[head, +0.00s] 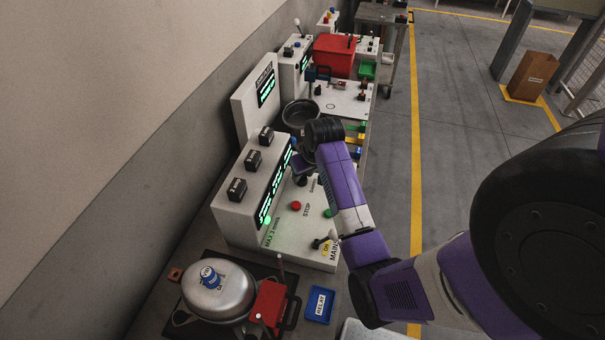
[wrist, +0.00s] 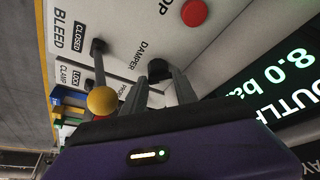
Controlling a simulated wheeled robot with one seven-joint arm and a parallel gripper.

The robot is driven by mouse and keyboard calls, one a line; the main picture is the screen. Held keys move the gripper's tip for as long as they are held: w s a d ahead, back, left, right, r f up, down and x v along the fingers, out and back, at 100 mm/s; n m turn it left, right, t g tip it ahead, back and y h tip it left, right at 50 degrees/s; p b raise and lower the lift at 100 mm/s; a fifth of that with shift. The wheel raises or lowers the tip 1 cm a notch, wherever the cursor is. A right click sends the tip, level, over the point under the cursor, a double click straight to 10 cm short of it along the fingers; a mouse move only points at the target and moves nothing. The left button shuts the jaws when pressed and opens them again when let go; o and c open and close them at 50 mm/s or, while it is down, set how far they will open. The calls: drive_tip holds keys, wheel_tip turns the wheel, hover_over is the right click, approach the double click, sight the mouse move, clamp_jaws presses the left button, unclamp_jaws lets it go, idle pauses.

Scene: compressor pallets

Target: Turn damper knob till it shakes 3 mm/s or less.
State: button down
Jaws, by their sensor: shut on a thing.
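The damper knob (wrist: 158,68) is a small black knob on the white panel, beside the word DAMPER in the wrist view. My gripper (wrist: 163,72) is shut on it, with one grey finger on each side. The fingers hide part of the knob, and its angle cannot be read. In the head view my gripper (head: 301,172) reaches down to the panel at the knob (head: 301,181). The console display (head: 275,183) shows green lines too small to read there. A green lamp (head: 267,220) glows near the label MAX 3 mm/s.
A red STOP button (wrist: 194,12) sits close to the knob. A bleed lever with a yellow ball (wrist: 102,100) stands beside the fingers. The outlet display (wrist: 290,75) reads 8.0 bar.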

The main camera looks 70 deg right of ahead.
drive_tip(key=shift+n, duration=0.6)
drive_tip(key=c, duration=1)
unclamp_jaws()
drive_tip(key=shift+o, duration=0.2)
